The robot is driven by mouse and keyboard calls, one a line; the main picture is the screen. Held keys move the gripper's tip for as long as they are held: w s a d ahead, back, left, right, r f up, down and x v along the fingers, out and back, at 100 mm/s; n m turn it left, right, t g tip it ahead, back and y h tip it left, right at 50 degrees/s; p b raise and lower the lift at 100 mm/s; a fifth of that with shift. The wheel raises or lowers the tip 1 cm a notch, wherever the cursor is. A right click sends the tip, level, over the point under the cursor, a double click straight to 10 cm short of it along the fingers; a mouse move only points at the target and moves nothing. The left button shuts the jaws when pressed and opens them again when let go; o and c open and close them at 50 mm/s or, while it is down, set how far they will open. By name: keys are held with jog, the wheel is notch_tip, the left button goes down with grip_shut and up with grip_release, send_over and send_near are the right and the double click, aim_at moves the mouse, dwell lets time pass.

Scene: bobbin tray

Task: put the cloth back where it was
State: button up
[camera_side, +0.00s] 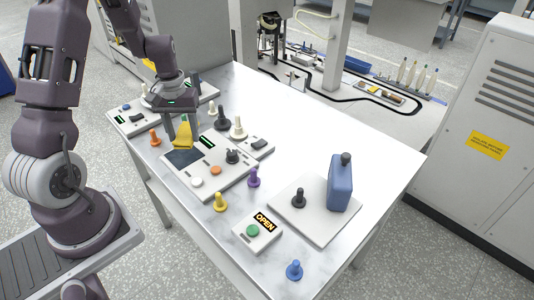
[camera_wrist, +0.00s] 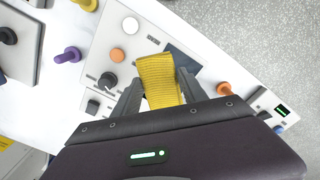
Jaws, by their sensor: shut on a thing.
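A yellow cloth (camera_wrist: 160,80) is pinched between the fingers of my gripper (camera_wrist: 160,92). In the side view the cloth (camera_side: 183,136) hangs from my gripper (camera_side: 180,122) over a control panel (camera_side: 224,178), close to its dark screen (camera_side: 185,157). The gripper is shut on the cloth. I cannot tell in the side view whether the cloth's lower edge touches the panel. In the wrist view the dark screen (camera_wrist: 184,58) shows partly behind the cloth.
On the white table stand a blue bottle (camera_side: 340,183) on a pale board (camera_side: 313,222), an OPEN button box (camera_side: 257,232), and several bobbins, such as purple (camera_side: 253,178), yellow (camera_side: 220,202), blue (camera_side: 294,270) and orange (camera_side: 155,138). The table's right rear is clear.

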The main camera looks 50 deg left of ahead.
jog(key=w+d+m, duration=0.2)
jog(key=w, duration=0.5)
jog(key=m, duration=0.7)
send_over(289, 162)
jog(key=a, duration=0.1)
jog(key=f, duration=0.9)
jog(key=shift+d+f, duration=0.4)
jog(key=shift+f, duration=0.1)
jog(key=shift+f, duration=0.1)
jog(key=o, duration=1.3)
